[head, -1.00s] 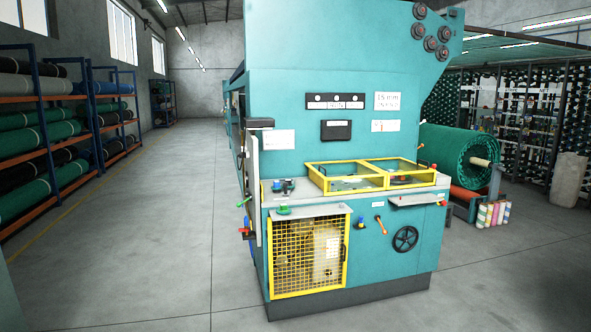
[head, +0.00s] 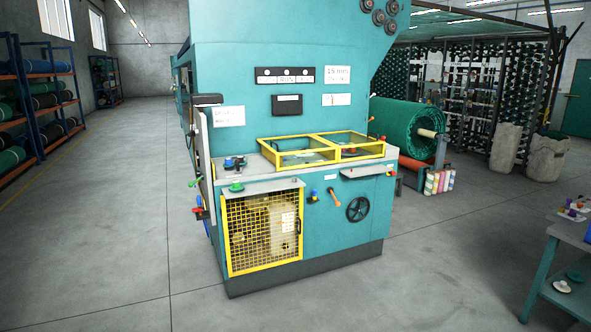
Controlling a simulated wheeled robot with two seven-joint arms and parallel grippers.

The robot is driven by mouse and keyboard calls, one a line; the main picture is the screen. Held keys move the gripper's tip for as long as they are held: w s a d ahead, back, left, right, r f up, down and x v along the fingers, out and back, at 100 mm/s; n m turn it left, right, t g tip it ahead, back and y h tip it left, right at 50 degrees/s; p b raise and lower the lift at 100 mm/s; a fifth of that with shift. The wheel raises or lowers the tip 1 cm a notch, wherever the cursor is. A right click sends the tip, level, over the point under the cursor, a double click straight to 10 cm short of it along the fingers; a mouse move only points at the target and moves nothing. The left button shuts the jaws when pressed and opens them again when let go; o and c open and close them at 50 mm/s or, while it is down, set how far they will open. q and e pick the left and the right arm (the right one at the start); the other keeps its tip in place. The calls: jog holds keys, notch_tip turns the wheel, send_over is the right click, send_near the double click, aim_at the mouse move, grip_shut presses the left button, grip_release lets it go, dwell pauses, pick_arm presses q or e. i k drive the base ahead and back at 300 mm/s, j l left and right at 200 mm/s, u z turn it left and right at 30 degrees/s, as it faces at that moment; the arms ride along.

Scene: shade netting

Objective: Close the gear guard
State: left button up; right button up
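A yellow-framed mesh guard (head: 264,231) covers the lower left front of the teal machine (head: 235,110) in the head view. Pale machinery shows through its mesh. A dark handle (head: 298,226) sits near its right edge. The guard looks nearly in line with the machine front; I cannot tell whether it is fully shut. Two yellow-framed clear covers (head: 322,148) lie on the machine's worktop; they look lowered. Neither of my grippers is in view.
A black handwheel (head: 358,209) and an orange lever (head: 334,196) are right of the guard. A workbench (head: 553,262) stands at right, bag-like containers (head: 543,157) behind it. Fabric racks (head: 45,105) line the left. The floor before the machine is clear.

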aim_at(276, 153)
jog(key=i+l+z, duration=0.35)
jog(key=i, duration=0.5)
jog(key=i+z, duration=0.35)
jog(key=i, duration=0.5)
